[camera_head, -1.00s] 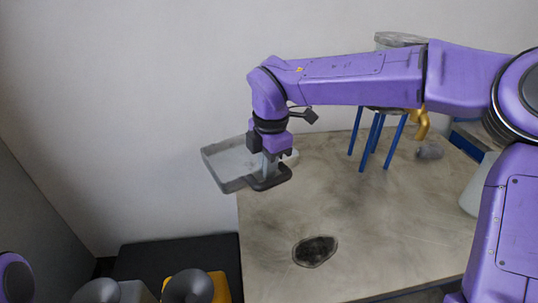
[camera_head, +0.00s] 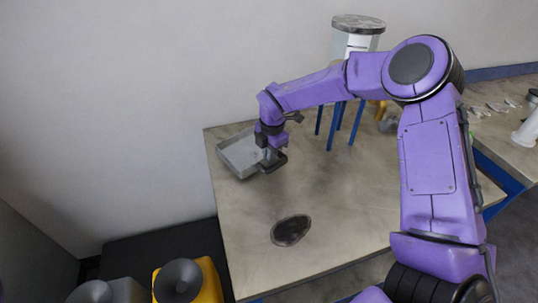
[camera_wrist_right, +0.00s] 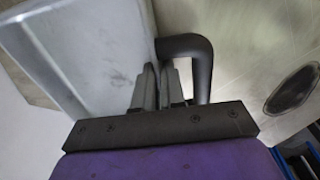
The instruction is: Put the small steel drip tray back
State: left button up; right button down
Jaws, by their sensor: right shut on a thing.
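The small steel drip tray (camera_head: 232,158) is a shallow grey rectangular pan with a dark bent handle on one side. In the head view it is at the back left corner of the worktable; I cannot tell if it touches the top. My right gripper (camera_head: 268,158) is at the tray's right side, shut on its dark handle. In the right wrist view the tray's pale metal wall (camera_wrist_right: 85,50) fills the upper left, with the handle (camera_wrist_right: 203,60) bending past the gripper fingers (camera_wrist_right: 160,85). My left gripper is not in view.
The worktable (camera_head: 340,205) has a dark oval patch (camera_head: 290,230) and is largely clear in front. A vessel (camera_head: 358,38) on blue legs stands at the back, near a small grey lump (camera_head: 389,122). A yellow unit with a dark round top (camera_head: 203,280) stands at lower left.

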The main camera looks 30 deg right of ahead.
jog(key=shift+f, duration=0.5)
jog(key=shift+w+f, duration=0.1)
jog(key=shift+f, duration=0.35)
jog(key=c, duration=1.2)
grip_release()
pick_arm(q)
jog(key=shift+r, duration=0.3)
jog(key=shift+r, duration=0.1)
pick_arm(e)
jog(key=shift+r, duration=0.3)
pick_arm(q)
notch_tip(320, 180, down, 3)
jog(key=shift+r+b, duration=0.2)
jog(key=shift+b, duration=1.05)
pick_arm(e)
jog(key=r, duration=0.7)
jog(key=s+r, duration=0.1)
jog(key=r, duration=0.3)
jog(key=shift+d+r, duration=0.1)
jog(key=shift+r, duration=0.25)
